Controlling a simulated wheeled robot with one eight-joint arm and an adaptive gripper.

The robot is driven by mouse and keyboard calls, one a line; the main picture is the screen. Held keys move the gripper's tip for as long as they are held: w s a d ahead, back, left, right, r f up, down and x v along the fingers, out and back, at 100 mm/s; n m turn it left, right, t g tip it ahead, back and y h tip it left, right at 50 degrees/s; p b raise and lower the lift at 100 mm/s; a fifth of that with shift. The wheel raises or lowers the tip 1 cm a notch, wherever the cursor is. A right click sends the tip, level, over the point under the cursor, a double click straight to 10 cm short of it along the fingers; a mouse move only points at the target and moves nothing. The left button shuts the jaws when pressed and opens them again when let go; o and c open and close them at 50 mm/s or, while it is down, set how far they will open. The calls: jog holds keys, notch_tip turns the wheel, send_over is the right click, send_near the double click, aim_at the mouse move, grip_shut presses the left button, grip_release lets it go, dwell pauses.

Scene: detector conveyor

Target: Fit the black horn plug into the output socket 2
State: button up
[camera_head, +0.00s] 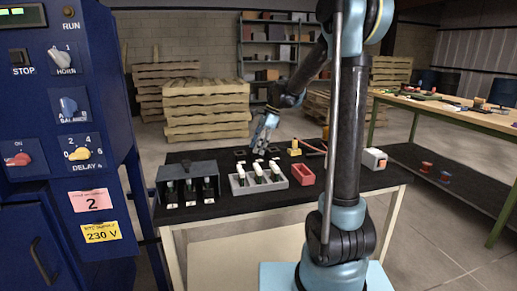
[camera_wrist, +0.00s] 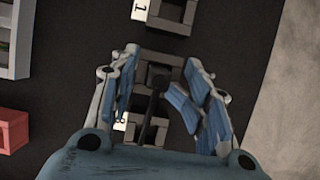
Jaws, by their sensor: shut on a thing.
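In the wrist view, my gripper (camera_wrist: 160,72) is over a row of grey square sockets. A dark, slim thing, apparently the black horn plug (camera_wrist: 158,86), shows between its fingers, over the middle socket (camera_wrist: 160,58). That socket's label is hidden; by its place beside socket 1 it appears to be output socket 2. Socket 1 (camera_wrist: 176,12), with a white "1" label, is above it. Another socket (camera_wrist: 157,130) is below, partly covered by the fingers. I cannot tell whether the plug is inside the middle socket. In the head view, my gripper (camera_head: 264,141) is low at the table's far side.
A blue control cabinet (camera_head: 65,120) is at left.

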jog(key=shift+r, duration=0.45)
jog(key=v, duration=1.2)
jog(key=shift+s, duration=0.1)
